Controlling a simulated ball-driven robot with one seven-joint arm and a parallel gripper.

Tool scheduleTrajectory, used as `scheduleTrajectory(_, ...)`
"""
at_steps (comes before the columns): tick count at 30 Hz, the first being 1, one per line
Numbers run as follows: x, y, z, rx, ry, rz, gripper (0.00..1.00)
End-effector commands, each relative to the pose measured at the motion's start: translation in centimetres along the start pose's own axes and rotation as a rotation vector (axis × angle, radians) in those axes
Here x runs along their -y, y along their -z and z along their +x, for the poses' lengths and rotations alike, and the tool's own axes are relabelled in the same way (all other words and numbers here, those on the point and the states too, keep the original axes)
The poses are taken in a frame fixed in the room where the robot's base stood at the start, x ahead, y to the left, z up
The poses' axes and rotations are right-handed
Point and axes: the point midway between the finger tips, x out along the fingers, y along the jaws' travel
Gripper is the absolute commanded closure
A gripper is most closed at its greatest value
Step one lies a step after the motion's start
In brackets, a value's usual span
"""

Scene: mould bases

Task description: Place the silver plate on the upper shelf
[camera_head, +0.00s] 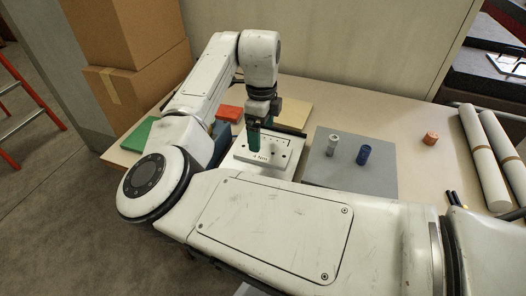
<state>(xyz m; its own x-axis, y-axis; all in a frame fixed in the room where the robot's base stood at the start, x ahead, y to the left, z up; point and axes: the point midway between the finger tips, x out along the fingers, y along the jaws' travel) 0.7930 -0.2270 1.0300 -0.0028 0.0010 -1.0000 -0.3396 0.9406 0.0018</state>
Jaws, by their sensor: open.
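My gripper (262,117) is over the middle of the table, pointing down and open. A green upright peg (253,138) shows just below it, at a white block (268,160) with dark holes and a label. I cannot tell whether the jaws are around the peg or above it. A pale, silver-looking flat plate (509,65) with dark outlines lies on a dark shelf (482,67) at the upper right, cut by the picture edge. Another dark shelf level (493,29) shows above it. A flat grey slab (345,181) lies on the table right of the white block.
A silver cylinder (333,145) and a blue cylinder (363,154) stand on the slab. An orange piece (431,139) and long pale rolls (480,160) are to the right. Green (139,135) and orange-red (229,113) pieces lie left. Cardboard boxes (130,35) stand back left.

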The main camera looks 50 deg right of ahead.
Motion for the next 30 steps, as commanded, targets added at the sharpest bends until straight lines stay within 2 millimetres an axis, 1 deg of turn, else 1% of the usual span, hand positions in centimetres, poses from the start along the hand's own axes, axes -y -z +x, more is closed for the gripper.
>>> scheduleTrajectory(8, 0.1, 0.1, 2.1, 0.001, 0.0, -0.001, 0.0)
scheduleTrajectory(13, 0.1, 0.4, 4.6, 0.0, -0.001, -0.002, 0.0)
scheduleTrajectory(16, 0.1, 0.3, 5.7, 0.001, -0.001, -0.003, 0.0)
scheduleTrajectory(19, 0.2, 0.3, 6.3, 0.002, 0.0, -0.002, 0.0)
scheduleTrajectory(25, 0.2, 0.3, 6.3, 0.002, 0.001, -0.001, 0.0)
scheduleTrajectory(26, 0.2, 0.3, 6.3, 0.002, 0.001, -0.001, 0.02)
scheduleTrajectory(30, 0.2, 0.3, 6.3, 0.002, 0.001, -0.002, 0.15)
